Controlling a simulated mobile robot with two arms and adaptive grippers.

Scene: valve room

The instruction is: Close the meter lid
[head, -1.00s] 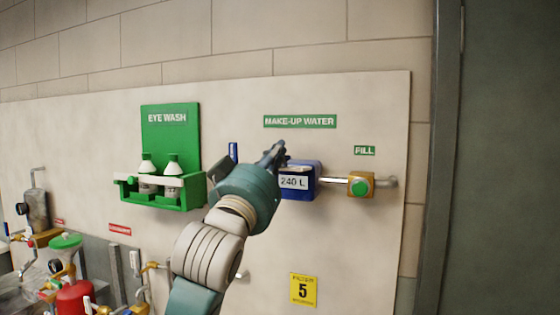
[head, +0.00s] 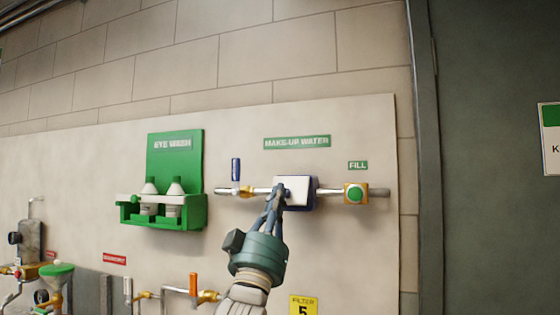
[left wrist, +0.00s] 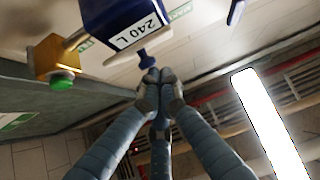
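The meter is a blue box (head: 313,193) on a pipe along the wall panel, below the MAKE-UP WATER sign. A plain white panel (head: 299,188) shows on its front in the head view; I cannot tell whether this lid lies fully shut. In the left wrist view the blue box (left wrist: 100,18) shows a "240 L" label (left wrist: 136,32) and a small blue tab (left wrist: 146,60). My left gripper (head: 278,192) is in front of the meter's left part. In the left wrist view its fingertips (left wrist: 157,80) are together, close to the tab, with nothing visible between them.
A brass fitting with a green knob (head: 355,193) is right of the meter. A blue-handled valve (head: 236,172) is left of it. A green eye wash holder (head: 175,160) hangs further left. A yellow sign (head: 304,307) is below. A dark door (head: 490,200) is on the right.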

